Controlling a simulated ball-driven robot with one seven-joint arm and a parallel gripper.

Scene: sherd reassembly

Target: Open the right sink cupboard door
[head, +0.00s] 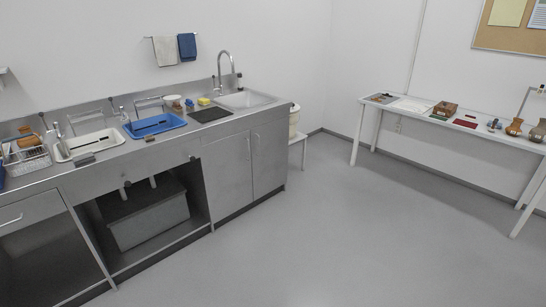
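The right sink cupboard door (270,157) is a grey metal panel under the sink, at the right end of the counter. It looks shut, flush with the front. A slim upright handle (257,141) sits near its upper left edge. The left sink cupboard door (228,180) beside it also looks shut, with its own handle (248,148) near the seam between the doors. The sink (246,100) with a tall curved tap is above. My gripper is not in view.
Left of the cupboard is an open bay with a grey box (150,220). Blue (155,126) and white trays stand on the counter. A white bucket (294,120) on a low stand is just past the right end. The grey floor (350,230) before the doors is clear. A white table (450,122) with pots stands right.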

